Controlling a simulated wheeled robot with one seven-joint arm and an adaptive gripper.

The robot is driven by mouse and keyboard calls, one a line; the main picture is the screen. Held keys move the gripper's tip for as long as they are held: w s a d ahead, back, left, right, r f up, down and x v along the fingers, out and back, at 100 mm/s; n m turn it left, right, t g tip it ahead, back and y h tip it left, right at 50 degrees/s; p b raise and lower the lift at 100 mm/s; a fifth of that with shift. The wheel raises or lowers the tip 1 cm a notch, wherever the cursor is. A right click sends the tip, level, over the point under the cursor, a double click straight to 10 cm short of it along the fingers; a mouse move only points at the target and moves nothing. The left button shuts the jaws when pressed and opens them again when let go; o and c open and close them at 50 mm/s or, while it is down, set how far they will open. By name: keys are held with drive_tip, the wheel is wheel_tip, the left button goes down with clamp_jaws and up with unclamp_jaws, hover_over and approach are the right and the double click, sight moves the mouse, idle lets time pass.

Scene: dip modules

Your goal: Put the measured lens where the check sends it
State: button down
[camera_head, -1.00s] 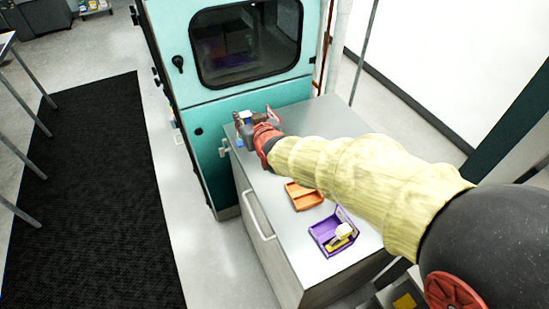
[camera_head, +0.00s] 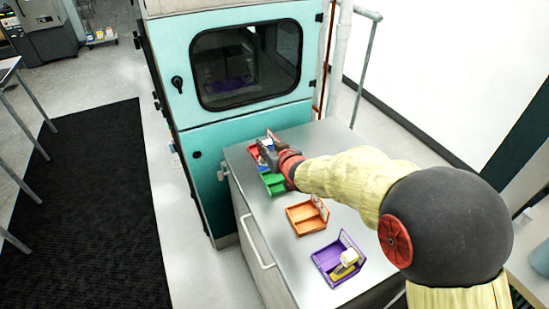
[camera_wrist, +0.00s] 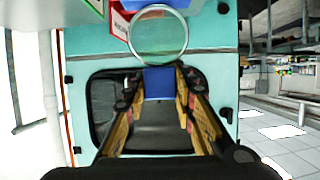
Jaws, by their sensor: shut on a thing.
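My gripper (camera_head: 264,148) is over the back end of the grey worktop in the head view. In the wrist view its fingers (camera_wrist: 160,84) are shut on the blue tab of a round, clear lens (camera_wrist: 158,33). The lens sticks out beyond the fingertips. A red tray (camera_head: 252,153) is partly hidden behind my gripper. A green tray (camera_head: 273,186) is just in front of it. An orange tray (camera_head: 304,217) stands nearer, and a purple tray (camera_head: 326,259) nearest, with a yellow and white item (camera_head: 346,262) in it.
A teal cabinet (camera_head: 208,139) with a dark window stands behind the grey worktop (camera_head: 250,222). In the wrist view a red thing with a white label (camera_wrist: 121,22) and a blue surface (camera_wrist: 145,4) lie near the lens. Clear floor and a dark mat (camera_head: 75,200) are to the left.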

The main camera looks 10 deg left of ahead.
drive_tip(key=w+d+f, duration=0.1)
drive_tip(key=w+f, duration=0.2)
drive_tip(key=f, duration=0.4)
drive_tip(key=shift+w+d+f+b, duration=0.2)
drive_tip(key=shift+d+f+b, duration=0.05)
drive_tip(key=shift+f+b, duration=0.15)
drive_tip(key=shift+f, duration=0.2)
drive_tip(key=c, duration=1.5)
unclamp_jaws()
drive_tip(key=shift+r, duration=0.15)
